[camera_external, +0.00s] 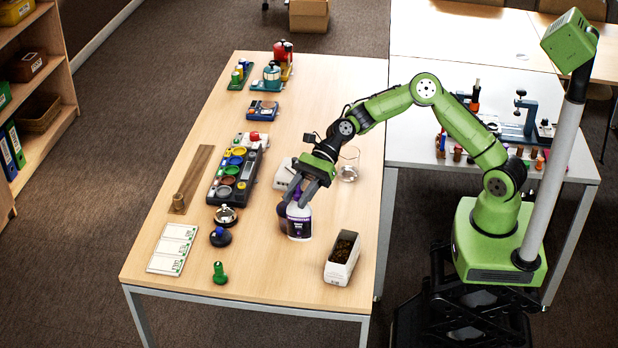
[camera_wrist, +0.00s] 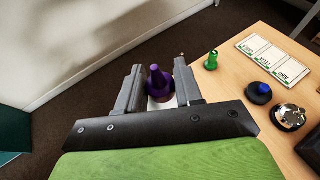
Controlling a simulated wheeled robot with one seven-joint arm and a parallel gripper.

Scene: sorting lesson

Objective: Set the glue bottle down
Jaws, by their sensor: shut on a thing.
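The glue bottle (camera_external: 299,223) is white with a dark purple label and a purple top. It is upright at the right-middle of the wooden table (camera_external: 325,115). My gripper (camera_external: 296,199) comes down from above and is shut on the upper part of the bottle. In the wrist view the purple nozzle (camera_wrist: 157,80) points up between the two grey fingers, with a bit of white beside it. The bottle's base is low over the table or on it; I cannot tell whether it touches. The fingers hide part of its top.
A white box of brown pieces (camera_external: 342,259) stands right and in front of the bottle. A glass beaker (camera_external: 348,166) is behind it. A dark blue stamp-like knob (camera_external: 220,237), green peg (camera_external: 219,273) and white card strip (camera_external: 173,248) lie to the left. The front middle is clear.

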